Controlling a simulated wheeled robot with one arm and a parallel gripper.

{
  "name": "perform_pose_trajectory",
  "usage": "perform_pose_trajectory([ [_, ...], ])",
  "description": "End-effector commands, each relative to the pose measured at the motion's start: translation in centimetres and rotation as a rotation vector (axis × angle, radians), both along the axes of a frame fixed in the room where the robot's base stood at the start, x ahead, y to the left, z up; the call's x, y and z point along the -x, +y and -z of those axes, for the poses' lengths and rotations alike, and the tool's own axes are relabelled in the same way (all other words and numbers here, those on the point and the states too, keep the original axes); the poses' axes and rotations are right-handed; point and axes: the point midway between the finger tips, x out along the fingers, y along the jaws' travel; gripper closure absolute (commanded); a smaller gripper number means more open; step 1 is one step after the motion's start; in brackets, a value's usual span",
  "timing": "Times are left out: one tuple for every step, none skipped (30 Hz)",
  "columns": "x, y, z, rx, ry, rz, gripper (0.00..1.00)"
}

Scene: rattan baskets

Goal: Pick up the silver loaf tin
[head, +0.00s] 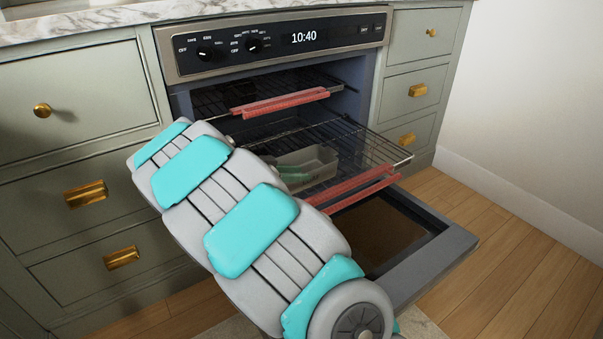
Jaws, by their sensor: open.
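The silver loaf tin (318,158) sits on the pulled-out wire rack of the open oven, just right of my arm. My arm covers its left part. A dull green piece (290,173) shows at the tin's near left side; I cannot tell whether it is inside or in front of the tin, or what it is. My grey and turquoise arm crosses the picture from bottom right to upper left. My gripper cannot be made out; the arm hides that area, so its distance from the tin cannot be told.
The lower oven rack (375,145) has a red front guard, and the upper rack has another red guard (280,102). The oven door (440,260) hangs open below. Drawers with brass handles flank the oven. Wooden floor (510,260) at right is clear.

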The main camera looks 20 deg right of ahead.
Motion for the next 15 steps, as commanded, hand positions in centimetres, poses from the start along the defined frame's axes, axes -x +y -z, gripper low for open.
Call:
perform_pose_trajectory([
  [0.0,-0.5,0.2,-0.001,0.001,0.002,0.60],
  [-0.1,-0.7,0.3,-0.001,0.001,0.001,0.60],
  [-0.2,-1.2,0.5,-0.003,0.001,0.002,0.60],
  [-0.3,-1.6,0.6,-0.003,0.002,0.001,0.60],
  [-0.3,-2.0,0.8,-0.004,0.003,0.002,0.60],
  [-0.5,-2.6,1.0,-0.002,0.003,0.001,0.60],
  [-0.6,-3.0,1.1,-0.004,0.002,0.001,0.60],
  [-0.6,-3.4,1.3,-0.004,0.002,0.001,0.60],
  [-0.7,-3.9,1.5,-0.004,0.002,0.001,0.60],
  [-0.8,-4.2,1.6,-0.003,0.003,0.001,0.60],
  [-0.8,-4.4,1.7,-0.003,0.003,0.000,0.60],
  [-0.9,-4.7,1.8,-0.003,0.002,0.001,0.60],
  [-0.9,-4.8,1.9,-0.003,0.002,0.001,0.60],
  [-0.9,-4.9,1.9,-0.003,0.002,0.001,0.60],
  [-1.0,-4.9,1.9,-0.002,0.001,0.000,0.60],
])
